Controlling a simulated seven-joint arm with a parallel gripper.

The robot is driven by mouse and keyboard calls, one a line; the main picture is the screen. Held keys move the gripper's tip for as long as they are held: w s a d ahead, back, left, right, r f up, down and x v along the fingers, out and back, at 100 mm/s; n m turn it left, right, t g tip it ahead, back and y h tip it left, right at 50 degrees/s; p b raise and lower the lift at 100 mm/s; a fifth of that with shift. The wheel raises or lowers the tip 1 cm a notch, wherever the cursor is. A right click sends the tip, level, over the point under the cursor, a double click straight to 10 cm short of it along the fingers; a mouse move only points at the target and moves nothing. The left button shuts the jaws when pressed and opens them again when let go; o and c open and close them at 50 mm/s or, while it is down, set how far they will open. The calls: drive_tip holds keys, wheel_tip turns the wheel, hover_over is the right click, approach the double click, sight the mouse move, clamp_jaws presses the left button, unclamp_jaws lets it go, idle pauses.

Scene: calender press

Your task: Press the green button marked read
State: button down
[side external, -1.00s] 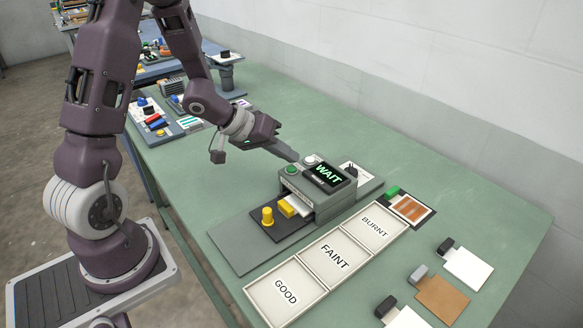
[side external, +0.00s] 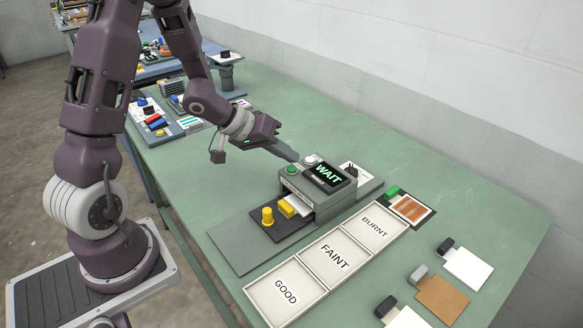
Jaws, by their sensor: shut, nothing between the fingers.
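The grey press machine (side external: 322,208) stands on the green table, with a dark screen (side external: 328,174) that shows WAIT in green letters. A green button (side external: 291,170) sits on its top left, and a white button (side external: 309,160) sits behind it. The marking by the green button is too small to read. My gripper (side external: 296,159) is shut and empty, its fingers reaching to just behind the two buttons. I cannot tell whether the fingertips touch the machine or the white button. A yellow block (side external: 287,208) on a white card and a yellow knob (side external: 267,216) are at the machine's front.
Trays marked GOOD (side external: 286,291), FAINT (side external: 334,255) and BURNT (side external: 375,226) lie in front of the machine. A control panel (side external: 161,122) is at far left. The table's back right is clear.

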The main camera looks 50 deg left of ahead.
sight(287, 169)
drive_tip(key=shift+f, duration=0.15)
idle(0.7)
drive_tip(key=shift+f, duration=0.3)
drive_tip(key=shift+f, duration=0.35)
idle(0.4)
idle(0.4)
drive_tip(key=shift+r, duration=0.8)
drive_tip(key=shift+r, duration=2.5)
drive_tip(key=shift+r, duration=0.1)
